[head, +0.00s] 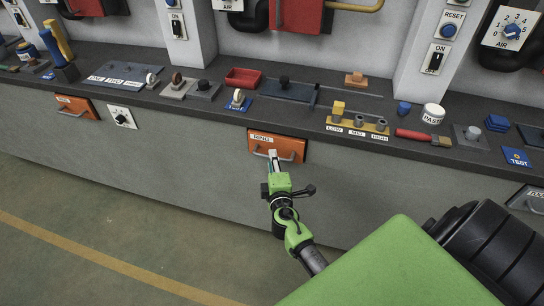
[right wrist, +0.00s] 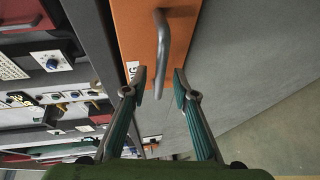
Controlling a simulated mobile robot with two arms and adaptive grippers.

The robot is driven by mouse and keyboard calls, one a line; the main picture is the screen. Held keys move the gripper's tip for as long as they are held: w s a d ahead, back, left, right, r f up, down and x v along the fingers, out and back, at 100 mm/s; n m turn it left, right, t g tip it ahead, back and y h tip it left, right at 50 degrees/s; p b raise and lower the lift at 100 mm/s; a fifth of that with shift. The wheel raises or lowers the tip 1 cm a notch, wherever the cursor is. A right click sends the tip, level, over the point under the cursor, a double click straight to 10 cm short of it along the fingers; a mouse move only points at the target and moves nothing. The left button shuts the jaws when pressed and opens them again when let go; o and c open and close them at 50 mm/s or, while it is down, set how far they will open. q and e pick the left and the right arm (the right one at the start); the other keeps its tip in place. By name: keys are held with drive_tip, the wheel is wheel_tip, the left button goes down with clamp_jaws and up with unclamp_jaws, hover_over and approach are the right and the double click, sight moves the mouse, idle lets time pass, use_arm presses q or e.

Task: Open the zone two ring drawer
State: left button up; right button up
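The ring drawer (head: 289,141) has an orange front with a white "RING" label, set in the grey front of the middle bench section. Its front looks flush, so it appears shut. Its grey bar handle (head: 262,153) runs along the lower part of the front. My right gripper (head: 273,158) is at the handle, partly covering it in the head view. In the right wrist view the gripper (right wrist: 160,84) is open, one finger on each side of the curved handle (right wrist: 162,40). I cannot tell whether the fingers touch it. My left gripper is not in view.
Another orange drawer (head: 77,106) is at the left, and a dark drawer (head: 528,197) at the far right. The bench top (head: 221,108) above holds a red tray (head: 243,77), a yellow socket rack (head: 357,127) and a red-handled brush (head: 412,135). The floor (head: 110,215) in front is clear.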

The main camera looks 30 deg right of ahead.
drive_tip(key=shift+x, duration=1.3)
clamp_jaws()
